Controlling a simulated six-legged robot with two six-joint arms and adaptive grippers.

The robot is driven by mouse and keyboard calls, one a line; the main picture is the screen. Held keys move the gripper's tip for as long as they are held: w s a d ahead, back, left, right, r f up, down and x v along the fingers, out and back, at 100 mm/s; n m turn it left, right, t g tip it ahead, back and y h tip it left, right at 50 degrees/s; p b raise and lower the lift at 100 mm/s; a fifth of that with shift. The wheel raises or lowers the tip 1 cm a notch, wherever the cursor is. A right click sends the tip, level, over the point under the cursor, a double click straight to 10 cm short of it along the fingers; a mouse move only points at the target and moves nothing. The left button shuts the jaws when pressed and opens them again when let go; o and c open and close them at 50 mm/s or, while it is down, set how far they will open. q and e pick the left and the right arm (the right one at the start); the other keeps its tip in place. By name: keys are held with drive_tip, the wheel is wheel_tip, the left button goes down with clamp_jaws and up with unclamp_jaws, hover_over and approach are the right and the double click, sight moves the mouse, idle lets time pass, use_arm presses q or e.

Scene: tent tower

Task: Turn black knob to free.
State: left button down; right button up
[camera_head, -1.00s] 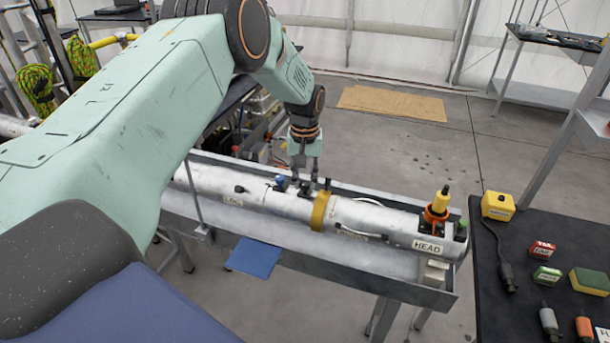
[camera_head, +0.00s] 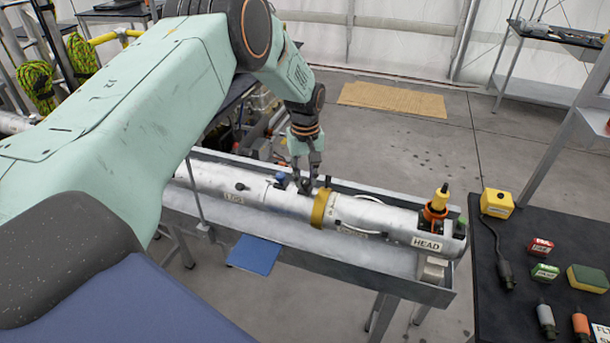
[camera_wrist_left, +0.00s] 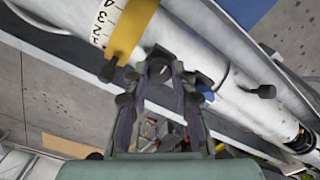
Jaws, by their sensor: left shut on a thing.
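A long silver cylinder (camera_head: 260,200) lies in a metal trough, with a yellow band (camera_head: 320,208) around it and a "HEAD" label at its right end. My left gripper (camera_head: 305,183) reaches down onto the cylinder's top, just left of the band. In the left wrist view its fingertips (camera_wrist_left: 160,72) are shut on a small dark knob (camera_wrist_left: 159,66), partly hidden by the fingers. Other black knobs stand near the band (camera_wrist_left: 108,71) and farther along the cylinder (camera_wrist_left: 262,91). A blue part (camera_wrist_left: 205,92) sits beside the fingers. The knob's marking cannot be read. My right gripper is out of view.
The trough (camera_head: 400,287) has raised walls close around the cylinder. A yellow-topped orange fitting (camera_head: 438,207) stands up at the head end. A dark table (camera_head: 510,230) at right holds a yellow box (camera_head: 497,203) and small items.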

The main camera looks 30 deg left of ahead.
sight(305, 181)
use_arm(q)
drive_tip(key=c, duration=1.1)
unclamp_jaws()
drive_tip(key=shift+s+d, duration=0.1)
drive_tip(key=shift+r, duration=0.55)
wheel_tip(305, 181, up, 11)
